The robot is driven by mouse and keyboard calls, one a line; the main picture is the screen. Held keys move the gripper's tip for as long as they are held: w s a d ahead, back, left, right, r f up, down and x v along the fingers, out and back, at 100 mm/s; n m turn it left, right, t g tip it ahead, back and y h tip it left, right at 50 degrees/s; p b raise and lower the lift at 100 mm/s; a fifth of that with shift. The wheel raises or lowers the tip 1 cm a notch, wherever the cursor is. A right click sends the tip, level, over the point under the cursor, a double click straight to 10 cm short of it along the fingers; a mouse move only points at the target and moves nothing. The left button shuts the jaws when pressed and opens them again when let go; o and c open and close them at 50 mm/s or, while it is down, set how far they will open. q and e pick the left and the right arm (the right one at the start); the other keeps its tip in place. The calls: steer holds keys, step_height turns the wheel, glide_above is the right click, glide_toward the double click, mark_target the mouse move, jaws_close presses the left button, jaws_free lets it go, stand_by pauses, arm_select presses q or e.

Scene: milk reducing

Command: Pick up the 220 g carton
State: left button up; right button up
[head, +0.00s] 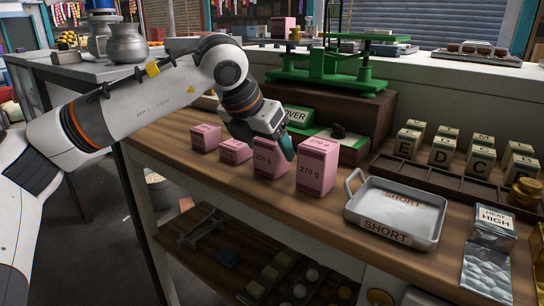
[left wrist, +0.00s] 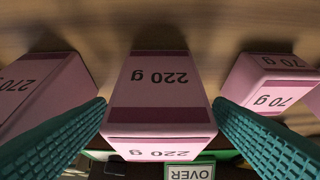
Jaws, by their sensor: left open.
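The 220 g carton (head: 268,162) is pink and stands upright on the wooden bench, third from the left in a row of pink cartons. In the left wrist view the 220 g carton (left wrist: 158,88) is in the middle, its label upside down. My left gripper (head: 284,146) is open at this carton. Its teal fingers (left wrist: 160,102) show on either side of the carton, with no clear grip on it. One finger shows between it and the 270 g carton in the head view; the other is hidden. My right gripper is out of view.
The 270 g carton (head: 317,170) stands close on the right and a smaller 70 g carton (head: 234,151) on the left. Another pink carton (head: 205,138) is further left. A metal SHORT tray (head: 428,238) lies right; a green scale (head: 325,68) stands behind.

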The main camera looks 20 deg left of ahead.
arm_select(q)
steer(key=x, duration=0.2)
steer(key=shift+w+f, duration=0.2)
steer(key=shift+f, duration=0.05)
steer(key=c, duration=1.2)
steer(key=shift+r, duration=0.1)
